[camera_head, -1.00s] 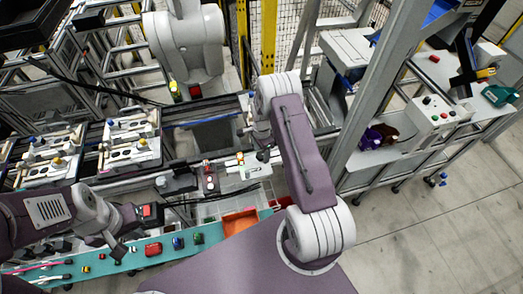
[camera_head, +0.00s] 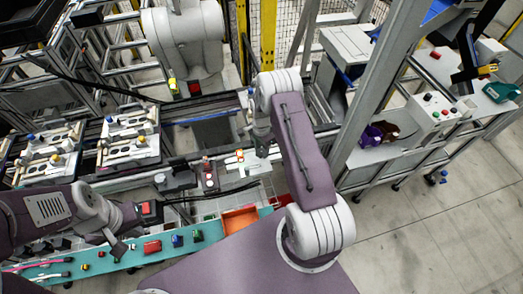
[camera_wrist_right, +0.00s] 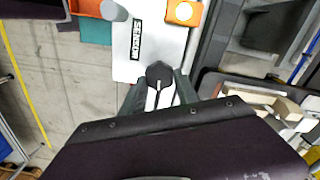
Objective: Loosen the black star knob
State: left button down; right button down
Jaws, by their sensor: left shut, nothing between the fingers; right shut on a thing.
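The black star knob (camera_wrist_right: 159,74) shows in the right wrist view, at the edge of a white plate (camera_wrist_right: 133,68) with a printed label. My right gripper (camera_wrist_right: 160,84) is shut on the knob, with one grey finger on each side of it. In the head view my right gripper (camera_head: 262,148) points down at the white fixture, and its arm and fingers hide the knob there. My left gripper (camera_head: 118,246) is shut and empty above the teal bench at the lower left.
An orange-topped part (camera_wrist_right: 183,12) sits close to the knob. The teal bench (camera_head: 110,264) holds several small coloured parts and an orange bin (camera_head: 240,221). Two pallet fixtures (camera_head: 130,137) stand at the left. A control box (camera_head: 432,114) stands at the right.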

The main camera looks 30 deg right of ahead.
jog(key=n+b, duration=0.2)
jog(key=n, duration=0.2)
jog(key=shift+w+f, duration=0.1)
jog(key=shift+w, duration=0.05)
jog(key=n+b, duration=0.2)
jog(key=n, duration=0.3)
jog(key=shift+a, duration=0.1)
jog(key=n+b, duration=0.1)
jog(key=n, duration=0.4)
jog(key=shift+w+a, duration=0.1)
jog(key=n+b, duration=0.1)
jog(key=n, duration=0.4)
jog(key=shift+a, duration=0.1)
jog(key=shift+n, duration=0.4)
jog(key=c, duration=0.9)
grip_release()
jog(key=shift+r, duration=0.2)
